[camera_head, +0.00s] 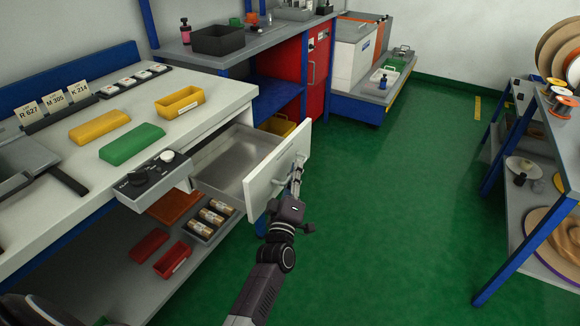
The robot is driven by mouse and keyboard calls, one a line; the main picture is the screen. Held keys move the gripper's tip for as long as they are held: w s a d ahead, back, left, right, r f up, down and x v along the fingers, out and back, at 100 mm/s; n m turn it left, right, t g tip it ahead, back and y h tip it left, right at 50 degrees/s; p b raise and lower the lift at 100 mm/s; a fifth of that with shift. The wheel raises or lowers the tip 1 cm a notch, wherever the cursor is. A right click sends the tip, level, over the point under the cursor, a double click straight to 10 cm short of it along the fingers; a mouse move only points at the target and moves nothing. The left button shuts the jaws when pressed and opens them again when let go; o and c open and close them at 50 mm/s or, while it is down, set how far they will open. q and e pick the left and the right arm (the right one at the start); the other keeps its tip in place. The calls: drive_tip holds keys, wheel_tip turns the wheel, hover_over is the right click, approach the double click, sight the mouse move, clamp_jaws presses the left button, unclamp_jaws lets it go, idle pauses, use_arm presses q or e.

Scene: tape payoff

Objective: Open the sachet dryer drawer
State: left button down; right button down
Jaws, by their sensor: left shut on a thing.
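The drawer (262,187) under the right end of the white workbench is pulled out, with a white front panel and a bare grey metal inside that looks empty. Its bar handle (268,184) sticks out from the front panel. My left gripper (296,178) is at the outer face of the drawer front, shut on the handle. The fingers hide part of the handle. My left arm reaches up to it from the bottom of the view. My right gripper is not in view.
A control box with knobs (150,178) sits on the bench edge, left of the drawer. Yellow (99,127) and green (131,144) blocks and a yellow bin (180,103) lie on the bench. A shelf below holds red trays (148,245). Green floor (390,220) is clear to the right.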

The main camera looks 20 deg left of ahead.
use_arm(q)
drive_tip(key=shift+d+f, duration=0.1)
drive_tip(key=shift+d, duration=0.15)
drive_tip(key=c, duration=2.3)
unclamp_jaws()
drive_tip(key=shift+s, duration=0.1)
drive_tip(key=v, duration=1.2)
